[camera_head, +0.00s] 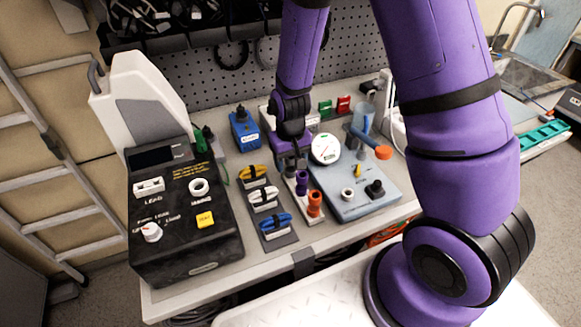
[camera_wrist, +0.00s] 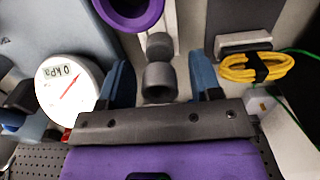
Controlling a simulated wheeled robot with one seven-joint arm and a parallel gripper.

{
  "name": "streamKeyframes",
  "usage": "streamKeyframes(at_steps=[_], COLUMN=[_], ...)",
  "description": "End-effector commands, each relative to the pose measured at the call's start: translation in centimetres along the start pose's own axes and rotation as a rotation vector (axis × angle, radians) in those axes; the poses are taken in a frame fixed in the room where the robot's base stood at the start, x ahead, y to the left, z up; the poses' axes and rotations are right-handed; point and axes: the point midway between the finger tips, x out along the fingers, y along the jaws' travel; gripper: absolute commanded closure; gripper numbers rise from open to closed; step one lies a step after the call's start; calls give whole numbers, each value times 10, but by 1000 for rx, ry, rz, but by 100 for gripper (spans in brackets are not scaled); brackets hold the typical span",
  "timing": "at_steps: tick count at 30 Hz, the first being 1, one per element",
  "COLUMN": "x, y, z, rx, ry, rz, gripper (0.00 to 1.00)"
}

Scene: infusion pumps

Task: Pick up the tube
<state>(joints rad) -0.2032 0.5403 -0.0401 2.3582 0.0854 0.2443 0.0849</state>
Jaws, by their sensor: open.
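A white strip (camera_head: 297,192) on the bench holds short tube-like fittings: a purple one (camera_head: 302,182) and an orange one (camera_head: 314,203). In the wrist view, a dark grey tube piece (camera_wrist: 158,80) stands between my two blue fingers, and the purple fitting (camera_wrist: 130,8) shows as a ring at the top edge. My gripper (camera_head: 292,165) is over the far end of the strip, behind the purple fitting. It also shows in the wrist view (camera_wrist: 161,78). Its fingers are apart, with gaps on both sides of the grey piece. In the head view my gripper hides the grey piece.
A round gauge (camera_head: 325,148) on a grey-blue device (camera_head: 358,190) stands close to the right. Yellow (camera_head: 253,172), white and blue coiled leads lie on a grey mat to the left. A black box (camera_head: 180,220) stands farther left. Pegboard (camera_head: 225,80) backs the bench.

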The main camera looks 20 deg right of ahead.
Motion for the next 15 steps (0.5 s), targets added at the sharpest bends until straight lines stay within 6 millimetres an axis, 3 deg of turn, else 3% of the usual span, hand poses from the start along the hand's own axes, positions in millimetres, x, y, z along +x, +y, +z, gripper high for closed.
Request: streamKeyframes(at_steps=[10, 15], x=[5, 5], y=[0, 0], z=[0, 0], rx=[0, 1], ry=[0, 0], rz=[0, 0], gripper=[44, 83])
